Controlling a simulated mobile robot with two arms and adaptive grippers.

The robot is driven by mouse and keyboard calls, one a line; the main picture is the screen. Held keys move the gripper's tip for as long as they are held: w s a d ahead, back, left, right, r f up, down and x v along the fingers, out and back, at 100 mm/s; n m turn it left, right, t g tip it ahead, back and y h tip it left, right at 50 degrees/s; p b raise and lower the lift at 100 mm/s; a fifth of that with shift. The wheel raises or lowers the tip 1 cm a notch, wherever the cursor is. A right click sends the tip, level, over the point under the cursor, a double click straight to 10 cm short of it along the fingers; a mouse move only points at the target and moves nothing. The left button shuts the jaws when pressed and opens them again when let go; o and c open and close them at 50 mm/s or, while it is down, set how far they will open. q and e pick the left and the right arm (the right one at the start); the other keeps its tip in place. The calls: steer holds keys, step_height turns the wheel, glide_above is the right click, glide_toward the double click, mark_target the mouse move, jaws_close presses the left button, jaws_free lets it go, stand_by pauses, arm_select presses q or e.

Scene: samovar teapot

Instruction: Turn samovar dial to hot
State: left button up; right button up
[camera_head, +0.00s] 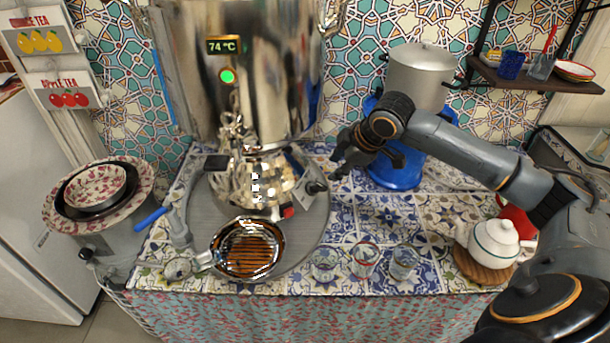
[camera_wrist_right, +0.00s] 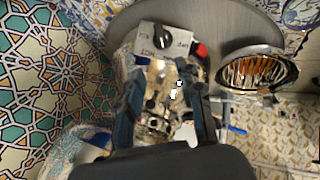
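The shiny metal samovar (camera_head: 265,85) stands on a round grey tray, its display reading 74 °C above a green light. A small tilted panel with a dark dial (camera_head: 316,187) sits at its lower right front. My left gripper is not in view.
Several glasses (camera_head: 365,260) line the front edge. A white teapot (camera_head: 494,243) stands at right, and a grey pot (camera_head: 419,75) on a blue stand (camera_head: 397,172) behind my arm. Tiles right of the tray are clear.

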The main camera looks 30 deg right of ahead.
mark_target(319, 185)
steer(key=x, duration=0.8)
steer(key=shift+s+a+f, duration=0.1)
steer(key=shift+s+f, duration=0.1)
steer(key=shift+f, duration=0.15)
steer(key=x, duration=0.3)
steer(key=shift+w+f, duration=0.1)
steer(key=shift+f, duration=0.05)
steer(key=shift+w+f, duration=0.15)
steer(key=shift+f, duration=0.1)
steer(key=shift+w+f, duration=0.1)
steer(key=shift+f, duration=0.05)
jaws_close()
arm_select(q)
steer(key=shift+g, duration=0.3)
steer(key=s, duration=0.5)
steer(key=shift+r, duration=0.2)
